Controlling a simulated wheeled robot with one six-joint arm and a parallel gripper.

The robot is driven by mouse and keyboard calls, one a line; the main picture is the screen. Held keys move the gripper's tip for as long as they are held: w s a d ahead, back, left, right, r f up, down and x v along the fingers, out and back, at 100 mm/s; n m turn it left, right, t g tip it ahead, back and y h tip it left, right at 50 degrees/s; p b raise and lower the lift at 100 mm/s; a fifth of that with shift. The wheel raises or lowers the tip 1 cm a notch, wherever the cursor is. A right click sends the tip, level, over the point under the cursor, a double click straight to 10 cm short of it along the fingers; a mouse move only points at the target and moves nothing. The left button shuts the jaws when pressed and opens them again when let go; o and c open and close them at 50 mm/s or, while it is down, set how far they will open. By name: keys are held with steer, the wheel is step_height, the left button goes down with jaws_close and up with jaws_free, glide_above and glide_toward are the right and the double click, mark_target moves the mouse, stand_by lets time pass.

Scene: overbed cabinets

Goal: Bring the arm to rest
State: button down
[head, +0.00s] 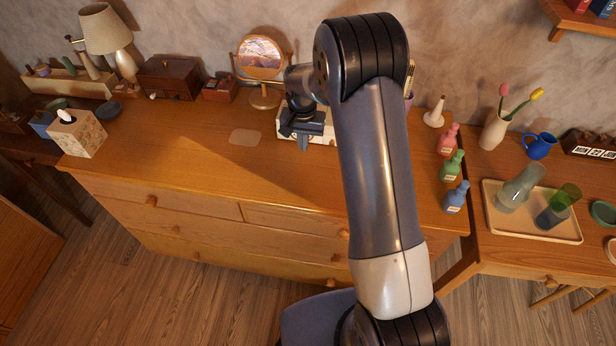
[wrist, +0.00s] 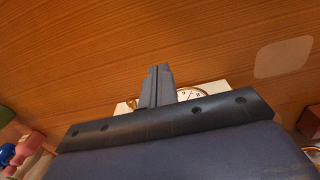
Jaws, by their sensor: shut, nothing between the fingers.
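My gripper (head: 303,143) is over the back middle of the wooden dresser top (head: 200,160), in front of a pale box-like clock (head: 326,138) that it partly hides. In the wrist view the two dark fingers (wrist: 157,72) are together with nothing between them. The clock's round dial (wrist: 191,94) shows just behind the fingers there. I cannot tell whether the gripper touches the clock. My arm is raised and bent, reaching forward over the dresser.
A round mirror (head: 262,58) stands left of the gripper, near a flat pale mat (head: 245,137). Pink (head: 448,140), green (head: 452,166) and blue (head: 455,197) bottles line the dresser's right end. A tissue box (head: 78,134) stands far left. The dresser's front middle is clear.

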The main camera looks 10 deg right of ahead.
stand_by(0.3)
steer(key=w+f+b, duration=0.1)
steer(key=f, duration=0.1)
steer(key=w+d+f+b, duration=0.1)
steer(key=w+f, duration=0.1)
steer(key=shift+w+d+f, duration=0.1)
steer(key=shift+f, duration=0.25)
steer(key=shift+w+d+f, duration=0.1)
steer(key=shift+w+d, duration=0.15)
steer(key=shift+w, duration=0.55)
steer(key=shift+w+d, duration=0.25)
steer(key=shift+w, duration=0.35)
